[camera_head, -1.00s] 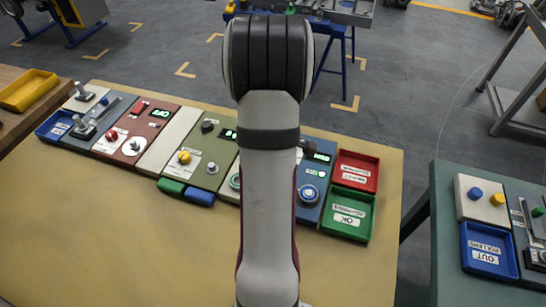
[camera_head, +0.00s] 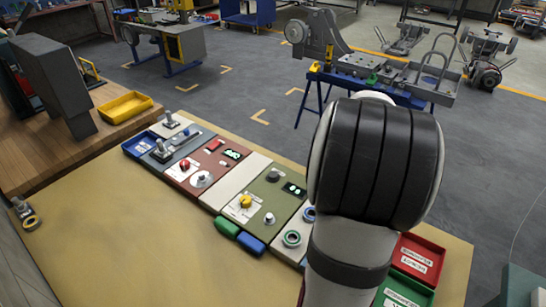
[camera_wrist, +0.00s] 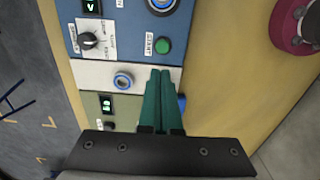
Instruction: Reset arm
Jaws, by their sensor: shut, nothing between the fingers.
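My arm rises in front of the head view at right, and its gripper is hidden there. In the wrist view my gripper (camera_wrist: 163,84) shows as two green fingers, closed together and empty. The fingertips appear over the white panel strip (camera_wrist: 90,74) and near the blue panel (camera_wrist: 125,30), beside a blue ring button (camera_wrist: 123,81). I cannot tell how high they are above the panels. The blue panel has a green button (camera_wrist: 163,46) and a black knob (camera_wrist: 88,38).
A row of control panels runs along the tan table (camera_head: 130,230). A blue tray (camera_head: 137,147) stands at its left end, red (camera_head: 420,255) and green trays (camera_head: 402,292) at its right. A yellow tray (camera_head: 125,107) sits on a wooden bench.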

